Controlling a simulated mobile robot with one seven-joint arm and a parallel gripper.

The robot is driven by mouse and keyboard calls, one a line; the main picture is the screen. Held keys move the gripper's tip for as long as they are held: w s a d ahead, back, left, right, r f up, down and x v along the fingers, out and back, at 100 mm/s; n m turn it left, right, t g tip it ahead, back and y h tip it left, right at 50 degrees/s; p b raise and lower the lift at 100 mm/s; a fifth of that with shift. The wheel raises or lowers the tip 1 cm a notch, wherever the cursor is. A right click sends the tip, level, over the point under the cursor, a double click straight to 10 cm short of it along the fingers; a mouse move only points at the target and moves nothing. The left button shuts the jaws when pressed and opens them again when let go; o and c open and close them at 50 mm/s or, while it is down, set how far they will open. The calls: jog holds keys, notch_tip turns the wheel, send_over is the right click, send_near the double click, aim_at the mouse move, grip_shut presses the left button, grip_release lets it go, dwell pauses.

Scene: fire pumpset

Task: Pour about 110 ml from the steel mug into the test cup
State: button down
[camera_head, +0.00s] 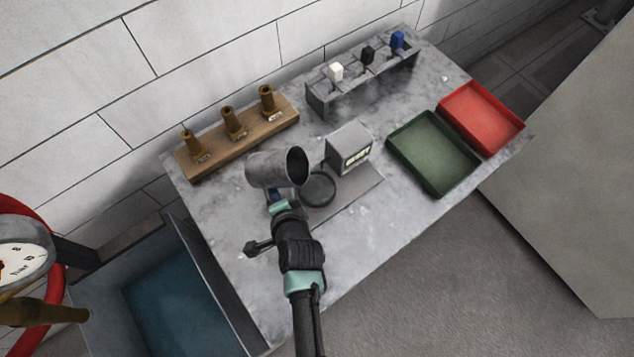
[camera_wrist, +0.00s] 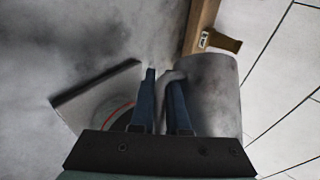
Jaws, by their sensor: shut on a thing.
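The steel mug (camera_head: 272,169) is tilted far over in the head view, its dark mouth facing right. It also shows in the wrist view (camera_wrist: 212,95), to the right of the fingers. My gripper (camera_head: 277,196) is shut on the mug's handle; the blue fingers (camera_wrist: 165,90) clasp the handle in the wrist view. A dark round vessel or pan (camera_head: 318,189) sits on a grey plate just right of and below the mug's mouth; I cannot tell whether it is the test cup. In the wrist view a red arc (camera_wrist: 120,115) shows on a dark round shape, partly hidden by my gripper. No stream is visible.
A box with a display (camera_head: 349,148) stands behind the plate. A wooden rack with brass nozzles (camera_head: 240,133) is at back left, a grey switch holder (camera_head: 362,85) behind. Green (camera_head: 434,153) and red (camera_head: 481,118) trays lie right. The front tabletop is clear.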

aim_at(267, 193)
jog(key=shift+w+a+r+m+y, duration=0.15)
jog(key=shift+a+r+m+y, duration=0.1)
jog(key=shift+m+y, duration=0.05)
jog(key=shift+r+t, duration=0.1)
jog(key=shift+t, duration=0.2)
jog(key=shift+a, duration=0.25)
jog(key=shift+r+m+y+b, duration=0.2)
jog(key=shift+m+y+b, duration=0.1)
jog(key=shift+y+b, duration=0.2)
jog(key=shift+s+a, duration=0.2)
jog(key=shift+s, duration=0.1)
jog(key=shift+r, duration=0.15)
jog(key=shift+a+y, duration=0.1)
jog(key=shift+y, duration=0.2)
jog(key=shift+a+r+m+y, duration=0.1)
jog(key=shift+r+m+y, duration=0.2)
jog(key=shift+r+m, duration=0.3)
jog(key=shift+w+r+p, duration=0.1)
jog(key=shift+w+p, duration=0.05)
jog(key=shift+p, duration=0.25)
